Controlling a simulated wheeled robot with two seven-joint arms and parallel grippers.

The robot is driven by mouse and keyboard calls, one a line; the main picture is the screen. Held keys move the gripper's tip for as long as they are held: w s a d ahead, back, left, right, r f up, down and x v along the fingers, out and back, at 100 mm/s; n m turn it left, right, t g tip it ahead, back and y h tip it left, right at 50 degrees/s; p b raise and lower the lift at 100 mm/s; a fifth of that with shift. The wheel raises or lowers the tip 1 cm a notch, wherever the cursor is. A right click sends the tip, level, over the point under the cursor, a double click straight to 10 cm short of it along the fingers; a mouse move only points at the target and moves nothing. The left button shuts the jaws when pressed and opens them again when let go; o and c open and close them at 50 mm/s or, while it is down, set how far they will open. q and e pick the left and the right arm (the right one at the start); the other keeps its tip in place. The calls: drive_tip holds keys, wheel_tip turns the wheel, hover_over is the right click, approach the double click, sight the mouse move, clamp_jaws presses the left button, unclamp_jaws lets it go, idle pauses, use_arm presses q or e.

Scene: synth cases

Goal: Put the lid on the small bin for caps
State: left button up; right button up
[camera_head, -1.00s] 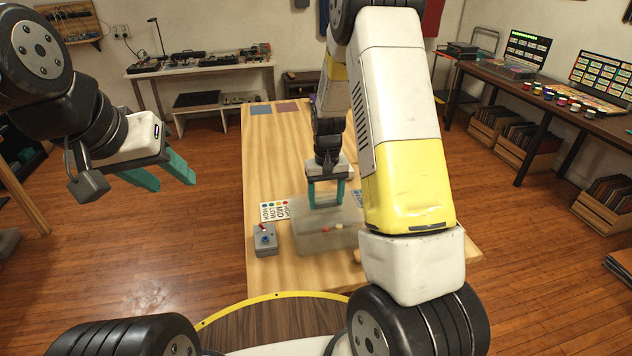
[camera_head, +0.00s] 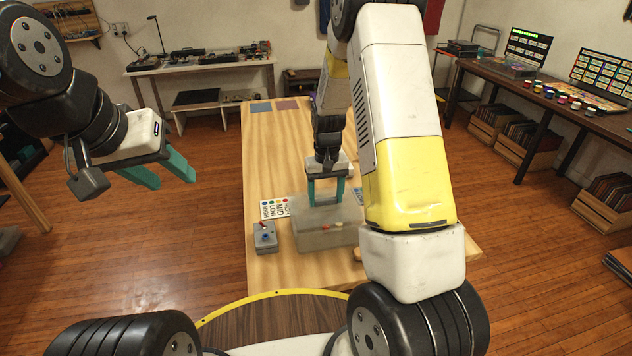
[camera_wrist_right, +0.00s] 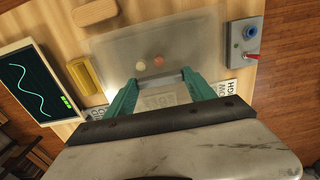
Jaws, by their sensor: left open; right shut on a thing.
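The small bin (camera_head: 325,238) is a translucent grey box near the front of the wooden table, with a few small red and pale caps (camera_wrist_right: 158,62) showing through it. My right gripper (camera_head: 326,202) points down over the bin. Its teal fingers are shut on the translucent lid (camera_head: 326,214), at the bin's top. I cannot tell whether the lid rests on the rim or is just above it. In the right wrist view my right gripper (camera_wrist_right: 158,80) has a pale lettered patch between its fingers. My left gripper (camera_head: 165,170) is open and empty, off the table's left side.
A grey box with a blue knob and red switch (camera_head: 265,238) stands left of the bin. A printed card (camera_head: 275,209) lies beside the bin. The wrist view shows a screen with a wave (camera_wrist_right: 32,82) and a yellow block (camera_wrist_right: 85,76).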

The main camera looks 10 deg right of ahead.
sight(326, 198)
drive_tip(key=shift+f, duration=0.95)
drive_tip(key=o, duration=1.5)
drive_tip(key=shift+r, duration=0.1)
wheel_tip(326, 198, up, 6)
drive_tip(key=shift+w+r, duration=0.1)
drive_tip(key=shift+r, duration=0.7)
